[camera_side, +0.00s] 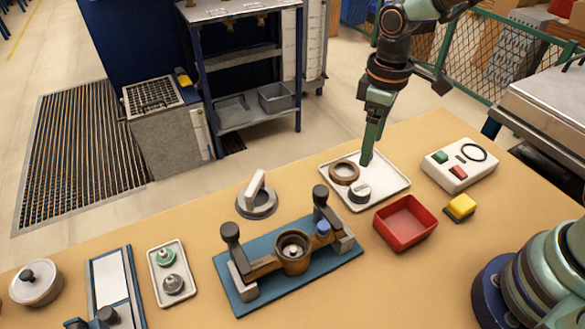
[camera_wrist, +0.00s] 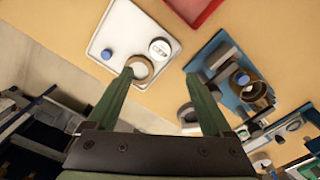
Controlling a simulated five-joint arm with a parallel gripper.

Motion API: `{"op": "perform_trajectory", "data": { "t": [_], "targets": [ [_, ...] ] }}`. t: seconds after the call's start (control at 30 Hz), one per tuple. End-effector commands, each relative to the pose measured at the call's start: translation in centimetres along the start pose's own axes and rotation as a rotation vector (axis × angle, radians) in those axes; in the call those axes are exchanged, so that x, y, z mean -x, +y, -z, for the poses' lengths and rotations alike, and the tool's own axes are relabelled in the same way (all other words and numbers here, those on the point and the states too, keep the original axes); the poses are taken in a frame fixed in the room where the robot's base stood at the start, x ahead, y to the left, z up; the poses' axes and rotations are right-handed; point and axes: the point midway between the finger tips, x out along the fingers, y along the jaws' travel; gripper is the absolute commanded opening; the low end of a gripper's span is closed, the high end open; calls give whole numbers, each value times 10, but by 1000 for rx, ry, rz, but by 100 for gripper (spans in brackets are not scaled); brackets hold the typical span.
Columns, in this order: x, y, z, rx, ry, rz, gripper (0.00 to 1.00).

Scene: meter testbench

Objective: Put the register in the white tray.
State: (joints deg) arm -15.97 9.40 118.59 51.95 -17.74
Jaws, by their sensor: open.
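The white tray (camera_side: 392,188) lies on the bench. The likely register (camera_side: 359,191) is a small round piece with a pale top and dark marking, resting in the tray; it also shows in the wrist view (camera_wrist: 160,48). A brown ring (camera_side: 344,172) lies beside it in the tray, and it shows close to one fingertip in the wrist view (camera_wrist: 139,68). A small blue piece (camera_wrist: 106,54) is in the tray too. My gripper (camera_side: 367,162) is over the tray, open, with nothing between its fingers; it also shows in the wrist view (camera_wrist: 160,75).
A red bin (camera_side: 406,222) stands right of the tray's front. A blue clamp fixture (camera_side: 290,262) holds a bronze meter body (camera_side: 293,252) with upright clamps. A button box (camera_side: 460,164) and yellow block (camera_side: 460,208) stand to the right.

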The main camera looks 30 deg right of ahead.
Motion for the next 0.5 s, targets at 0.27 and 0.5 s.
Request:
{"op": "perform_trajectory", "data": {
  "t": [0.27,0.5],
  "targets": [
    [38,15,-16,-112,95,-30,85],
    [86,36,-57,-334,275,-86,85]
  ]
}}
